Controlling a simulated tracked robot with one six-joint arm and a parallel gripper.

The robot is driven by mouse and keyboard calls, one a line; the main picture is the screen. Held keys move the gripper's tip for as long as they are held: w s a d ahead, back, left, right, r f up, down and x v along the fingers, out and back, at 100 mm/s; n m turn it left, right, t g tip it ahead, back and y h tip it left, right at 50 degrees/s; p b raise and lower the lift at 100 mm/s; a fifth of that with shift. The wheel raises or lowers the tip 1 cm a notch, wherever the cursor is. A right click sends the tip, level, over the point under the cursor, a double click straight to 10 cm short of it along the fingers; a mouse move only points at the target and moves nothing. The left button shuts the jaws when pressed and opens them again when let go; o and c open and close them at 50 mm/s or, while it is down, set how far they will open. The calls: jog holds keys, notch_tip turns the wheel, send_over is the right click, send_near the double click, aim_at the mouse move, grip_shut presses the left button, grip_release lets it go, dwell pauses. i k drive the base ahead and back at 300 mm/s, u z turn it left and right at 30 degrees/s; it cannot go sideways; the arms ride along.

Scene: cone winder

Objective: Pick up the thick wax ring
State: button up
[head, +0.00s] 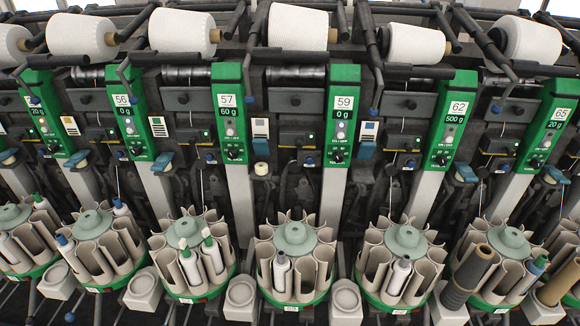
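A small, thick cream ring (261,170), which looks like the wax ring, sits at the front of the winding unit between the green panels numbered 57 (229,113) and 59 (342,115). It is below a small white label plate, above the carousels. Its lower side meets dark machine parts, and I cannot tell exactly what holds it. My gripper is not in view, so nothing shows of its fingers or what they hold.
White yarn cones (297,27) line the top behind dark handles and bars. Round green-based carousels (296,236) with pale tubes and several bobbins stand along the bottom. Square pale cups (241,297) sit between them. Grey slanted posts (240,200) flank the units.

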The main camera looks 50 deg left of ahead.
aim_at(261, 168)
jog(key=z, duration=0.4)
jog(key=k, duration=1.2)
jog(key=u, duration=1.75)
jog(key=i, duration=0.8)
jog(key=u, duration=0.05)
